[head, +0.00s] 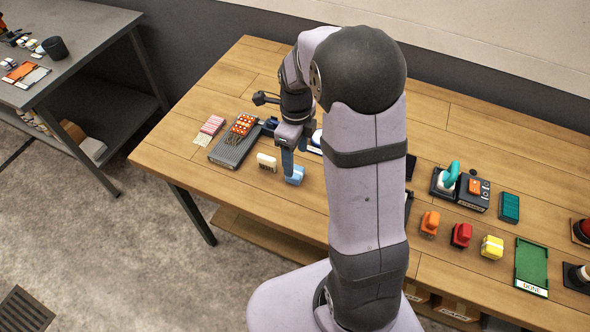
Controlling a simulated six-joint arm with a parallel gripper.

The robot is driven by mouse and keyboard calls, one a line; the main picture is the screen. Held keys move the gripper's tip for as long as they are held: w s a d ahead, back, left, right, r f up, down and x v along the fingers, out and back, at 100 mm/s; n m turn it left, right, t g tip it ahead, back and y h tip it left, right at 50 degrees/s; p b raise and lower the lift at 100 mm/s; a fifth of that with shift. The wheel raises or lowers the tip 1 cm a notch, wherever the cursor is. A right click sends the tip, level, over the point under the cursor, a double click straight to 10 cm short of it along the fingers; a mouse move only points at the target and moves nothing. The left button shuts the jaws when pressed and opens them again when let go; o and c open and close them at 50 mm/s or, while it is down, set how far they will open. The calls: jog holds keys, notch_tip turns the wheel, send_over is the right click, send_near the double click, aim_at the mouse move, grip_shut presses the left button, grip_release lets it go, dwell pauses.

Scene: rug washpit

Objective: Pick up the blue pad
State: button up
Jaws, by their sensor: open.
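A small light-blue block (295,177), which looks like the blue pad, lies on the wooden table left of my arm. My gripper (290,165) points down at it, with a blue-grey finger at its back left side. The gripper is open. The finger partly covers the pad, and I cannot tell whether they touch. A cream block (267,162) stands just left of the pad.
A grey ribbed tray (226,152) with red-and-orange items lies further left. Orange (430,224), red (461,235) and yellow (492,247) blocks stand right of my arm, near a green tray (532,264). The table's front left is clear.

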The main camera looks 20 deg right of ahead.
aim_at(295, 171)
jog(key=shift+w+a+f+p, duration=0.1)
jog(key=shift+f+p, duration=1.2)
jog(key=shift+f, duration=2.35)
jog(key=c, duration=1.1)
